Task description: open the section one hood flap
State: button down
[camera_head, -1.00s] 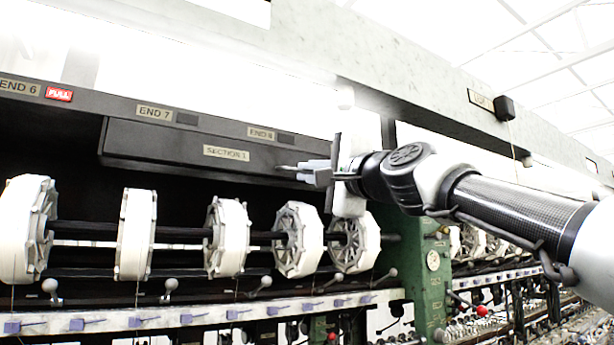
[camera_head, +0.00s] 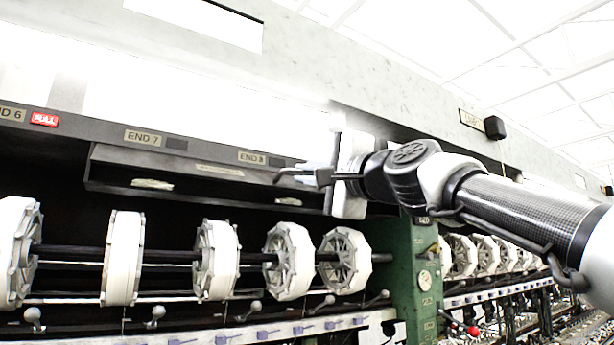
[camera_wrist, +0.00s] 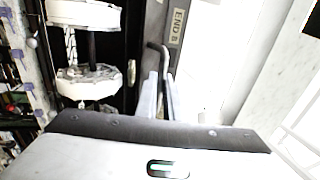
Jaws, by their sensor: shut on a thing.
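The section one hood flap (camera_head: 130,168) is a long dark panel under the END 7 and END 8 plates in the head view. It is tilted outward and up, its SECTION 1 label (camera_head: 220,171) foreshortened and a dark gap showing below it. My gripper (camera_head: 288,176) is at the flap's right end, closed on its bar-like handle. In the wrist view, my gripper (camera_wrist: 160,78) has its two pale fingers close together around a hooked grey bar (camera_wrist: 153,46), the flap handle. The exact contact is partly hidden.
Several white reels (camera_head: 215,260) sit on a shaft below the flap. A green machine post (camera_head: 418,265) stands below my arm. A row of ball-ended levers (camera_head: 255,308) runs along the lower rail. Free space lies in front of the frame.

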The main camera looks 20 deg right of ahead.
aim_at(310, 173)
jog(key=shift+r+p, duration=0.55)
jog(key=shift+r, duration=0.6)
jog(key=shift+w+r, duration=0.15)
jog(key=shift+r, duration=0.9)
jog(key=c, duration=2)
grip_release()
jog(key=shift+f, duration=0.1)
jog(key=shift+s+d+f+b, duration=0.1)
jog(key=shift+s+f+b, duration=0.1)
jog(key=shift+s+b, duration=0.2)
jog(key=b+v, duration=0.5)
jog(key=v, duration=0.8)
